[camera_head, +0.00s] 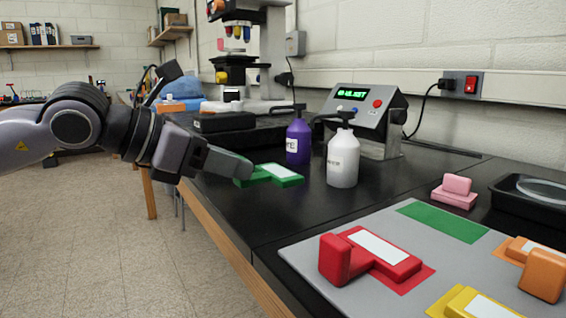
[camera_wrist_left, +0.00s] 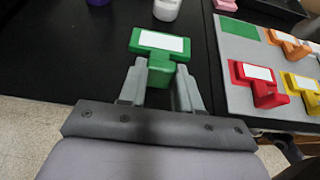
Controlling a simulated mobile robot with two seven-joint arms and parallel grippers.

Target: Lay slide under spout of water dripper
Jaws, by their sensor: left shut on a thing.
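My left gripper (camera_head: 243,169) is shut on the handle of a green slide holder with a white slide face (camera_head: 282,171). It holds the green slide near the bench's front edge, left of the bottles. In the left wrist view the green slide (camera_wrist_left: 160,43) lies across the tips of the gripper (camera_wrist_left: 160,78). The green slide is apart from both bottles. My right gripper is out of view.
A grey mat (camera_head: 310,247) holds red (camera_head: 390,260), yellow (camera_head: 470,303) and orange (camera_head: 540,268) slides and a bare green patch (camera_head: 442,221). A pink block (camera_head: 455,191) and black tray (camera_head: 530,199) are at right. A control box (camera_head: 362,112) and microscope (camera_head: 262,60) stand behind.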

